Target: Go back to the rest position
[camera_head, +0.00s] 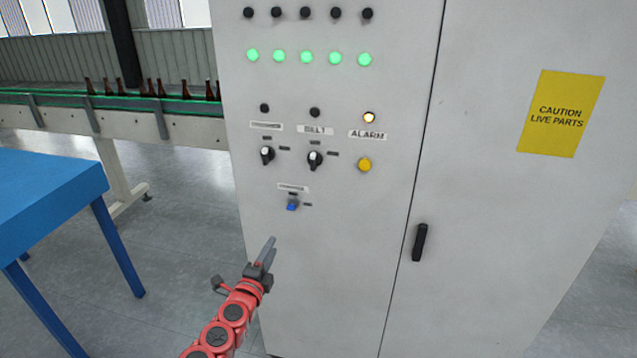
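My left gripper (266,255) is on a red arm in the lower middle of the head view, in front of the grey control cabinet (330,260). Its dark fingers point up, below the blue switch (292,205), and look apart from it. The fingers overlap in this view, so I cannot tell whether they are open or shut. I see nothing held in them. My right gripper is not in view.
The cabinet carries black knobs (315,160), a yellow button (364,165), a lit alarm lamp (369,117), green lamps (307,57) and a door handle (420,242). A blue table (45,195) stands left. Behind it, a conveyor (90,112) carries amber bottles (185,90). Floor shows between table and cabinet.

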